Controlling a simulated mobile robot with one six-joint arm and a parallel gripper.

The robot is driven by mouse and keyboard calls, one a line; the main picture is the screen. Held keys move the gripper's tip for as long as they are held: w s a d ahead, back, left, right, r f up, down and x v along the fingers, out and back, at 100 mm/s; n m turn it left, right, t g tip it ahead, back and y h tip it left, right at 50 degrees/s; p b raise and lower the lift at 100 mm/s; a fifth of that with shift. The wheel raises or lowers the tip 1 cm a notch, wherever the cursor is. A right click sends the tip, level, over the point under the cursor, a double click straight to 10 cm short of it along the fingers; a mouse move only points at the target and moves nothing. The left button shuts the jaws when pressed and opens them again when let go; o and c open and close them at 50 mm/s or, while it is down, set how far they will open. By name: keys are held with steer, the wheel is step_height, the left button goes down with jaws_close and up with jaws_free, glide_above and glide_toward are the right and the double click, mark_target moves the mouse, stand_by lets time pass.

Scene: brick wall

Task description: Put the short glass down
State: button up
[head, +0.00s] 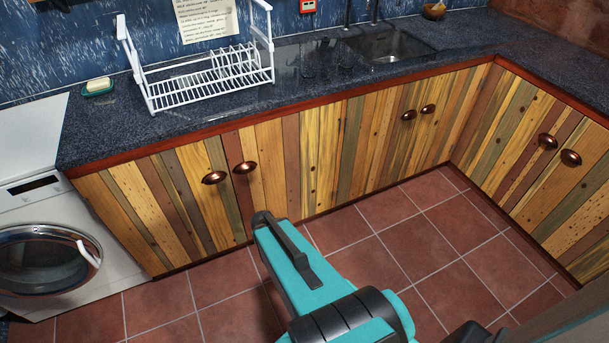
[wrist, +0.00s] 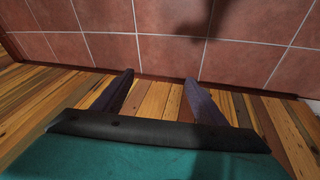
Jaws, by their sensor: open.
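My gripper (wrist: 161,88) is open in the wrist view, its two dark fingers apart with nothing between them. Behind the fingers are wooden cabinet fronts and red floor tiles, so it is away from the counter top. Faint clear glasses (head: 308,66) stand on the dark counter (head: 110,128) between the dish rack and the sink in the head view. They are see-through and small, and I cannot tell which one is the short glass. My gripper's fingers do not show in the head view; only my teal arm does, low in front of the cabinets.
A white dish rack (head: 205,91) stands on the counter, with a sponge on a green dish (head: 98,88) left of it. The sink (head: 388,45) is at the back right. A washing machine (head: 50,250) stands at left. The tiled floor (head: 375,245) is clear.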

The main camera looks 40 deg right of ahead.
steer(key=s+a+f+n+g+y, duration=0.1)
steer(key=s+a+f+n+g, duration=0.1)
steer(key=s+a, duration=0.8)
steer(key=s+a+f+n+g+y, duration=0.2)
steer(key=s+a+f+n+g, duration=0.1)
steer(key=s+a, duration=0.7)
steer(key=shift+a+f+g+y, duration=0.3)
steer(key=shift+a+f+g, duration=0.25)
steer(key=shift+a+g, duration=0.6)
